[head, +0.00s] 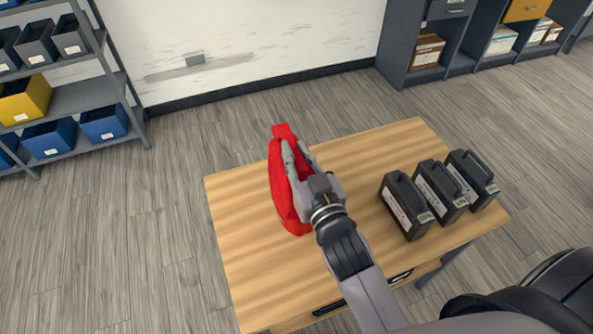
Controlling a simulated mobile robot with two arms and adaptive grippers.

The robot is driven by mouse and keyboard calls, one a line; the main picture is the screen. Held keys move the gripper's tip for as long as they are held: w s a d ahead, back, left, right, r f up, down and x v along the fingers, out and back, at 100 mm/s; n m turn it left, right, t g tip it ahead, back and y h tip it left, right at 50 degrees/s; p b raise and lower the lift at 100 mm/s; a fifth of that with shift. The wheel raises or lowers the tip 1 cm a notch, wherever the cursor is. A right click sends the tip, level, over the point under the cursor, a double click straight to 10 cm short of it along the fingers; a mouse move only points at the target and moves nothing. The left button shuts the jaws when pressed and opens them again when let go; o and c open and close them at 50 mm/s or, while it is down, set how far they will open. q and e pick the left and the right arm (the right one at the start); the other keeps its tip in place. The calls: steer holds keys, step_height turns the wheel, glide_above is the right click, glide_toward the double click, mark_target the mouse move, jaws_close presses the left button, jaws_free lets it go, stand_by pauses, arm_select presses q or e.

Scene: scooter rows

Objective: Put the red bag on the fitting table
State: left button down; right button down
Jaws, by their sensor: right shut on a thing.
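The red bag (281,186) is at the left part of the wooden table (241,255) in the head view. My right gripper (295,158) is shut on the bag, with its fingers over the bag's upper right side. The bag overlaps the tabletop in the picture; I cannot tell whether it touches the surface or hangs just above it. The gripper hides part of the bag's right side. My left gripper is not in view.
Three black cases with handles (404,206) stand in a row on the table's right side. The tabletop's left front is clear. A shelf with blue, grey and yellow bins (103,122) stands at the left. Dark shelving (395,50) stands at the back right.

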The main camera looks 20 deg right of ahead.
steer(key=shift+f, duration=0.2)
step_height(320, 180, down, 4)
steer(key=shift+r, duration=0.25)
steer(key=shift+f, duration=0.4)
steer(key=c, duration=2)
jaws_free()
steer(key=shift+f+b, duration=0.25)
steer(key=shift+b, duration=0.05)
steer(key=o, duration=0.5)
steer(key=shift+r, duration=0.1)
